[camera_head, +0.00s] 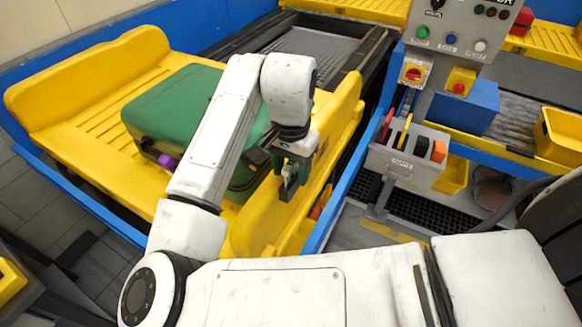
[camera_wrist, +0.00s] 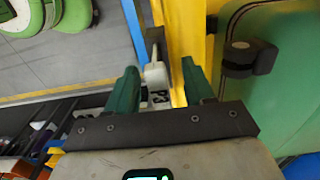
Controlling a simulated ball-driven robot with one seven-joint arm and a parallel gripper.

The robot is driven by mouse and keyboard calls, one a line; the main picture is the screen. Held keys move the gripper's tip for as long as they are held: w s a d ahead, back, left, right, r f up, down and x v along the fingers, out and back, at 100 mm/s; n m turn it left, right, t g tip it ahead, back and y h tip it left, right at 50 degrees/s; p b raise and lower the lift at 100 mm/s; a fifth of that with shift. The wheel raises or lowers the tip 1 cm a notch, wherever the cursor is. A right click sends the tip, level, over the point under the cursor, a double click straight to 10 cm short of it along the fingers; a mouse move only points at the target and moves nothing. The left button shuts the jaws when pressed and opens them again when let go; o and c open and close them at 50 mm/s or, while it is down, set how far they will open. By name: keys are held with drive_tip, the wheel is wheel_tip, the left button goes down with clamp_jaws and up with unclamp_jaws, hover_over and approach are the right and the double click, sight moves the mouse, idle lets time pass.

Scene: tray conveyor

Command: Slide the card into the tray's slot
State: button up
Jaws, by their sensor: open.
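My gripper (camera_head: 288,188) is over the near side wall of the yellow tray (camera_head: 343,110). In the wrist view its two green fingers (camera_wrist: 160,70) stand apart. A small pale card-like piece (camera_wrist: 156,77) lies between them, with a gap visible on each side. Dark "P3" lettering shows just below it. A dark narrow part (camera_wrist: 155,38) meets its far end, at the edge of the tray wall (camera_wrist: 187,35). I cannot tell how deep the piece sits in a slot; the slot itself is hidden.
A green suitcase (camera_head: 170,108) with a purple tag lies in the tray, close beside my gripper. A grey control box (camera_head: 460,30) and a holder (camera_head: 405,165) with coloured cards stand to the right. A blue rail (camera_head: 340,205) runs alongside.

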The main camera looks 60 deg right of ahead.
drive_tip(key=shift+r, duration=0.1)
wheel_tip(320, 180, up, 11)
drive_tip(key=shift+f, duration=0.15)
idle(0.3)
idle(0.6)
